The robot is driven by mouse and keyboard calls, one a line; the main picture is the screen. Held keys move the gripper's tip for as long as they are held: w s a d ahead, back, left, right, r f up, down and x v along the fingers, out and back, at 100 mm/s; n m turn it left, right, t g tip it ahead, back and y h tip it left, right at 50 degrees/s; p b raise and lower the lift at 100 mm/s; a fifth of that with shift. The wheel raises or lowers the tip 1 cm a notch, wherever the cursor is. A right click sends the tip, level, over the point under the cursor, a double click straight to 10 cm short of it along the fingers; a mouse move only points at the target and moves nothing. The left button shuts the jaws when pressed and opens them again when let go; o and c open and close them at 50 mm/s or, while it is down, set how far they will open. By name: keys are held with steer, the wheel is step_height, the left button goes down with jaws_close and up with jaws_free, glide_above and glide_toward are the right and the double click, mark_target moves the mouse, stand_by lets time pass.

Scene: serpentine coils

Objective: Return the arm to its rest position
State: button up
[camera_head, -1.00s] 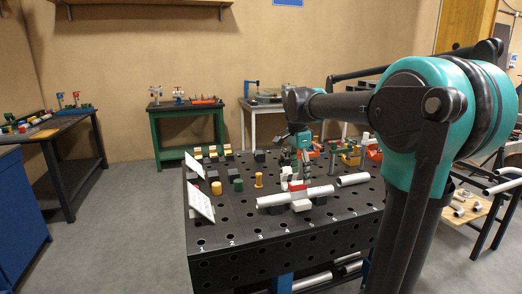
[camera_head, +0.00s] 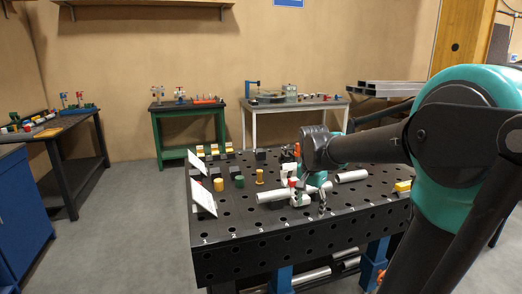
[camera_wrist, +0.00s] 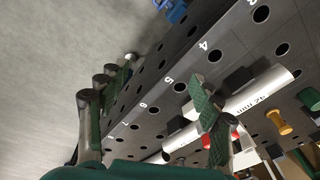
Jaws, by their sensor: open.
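My arm reaches in from the right over the black perforated table (camera_head: 240,229). My gripper (camera_head: 322,208) hangs down near the table's front half, in front of the silver pipes.
White cards (camera_head: 203,196) stand at the table's left edge. Yellow and green cylinders (camera_head: 218,185) and dark blocks stand behind the pipes. A green bench (camera_head: 188,107) and a white table (camera_head: 297,104) stand by the wall. The floor (camera_head: 120,230) at left is clear.

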steer(key=s+d+f+n+t, duration=0.2)
steer(key=s+f+n, duration=0.7)
steer(key=s+f, duration=0.6)
steer(key=shift+s+d+f+t+y, duration=0.25)
steer(key=shift+s+d+t+y, duration=0.05)
steer(key=shift+d, duration=0.1)
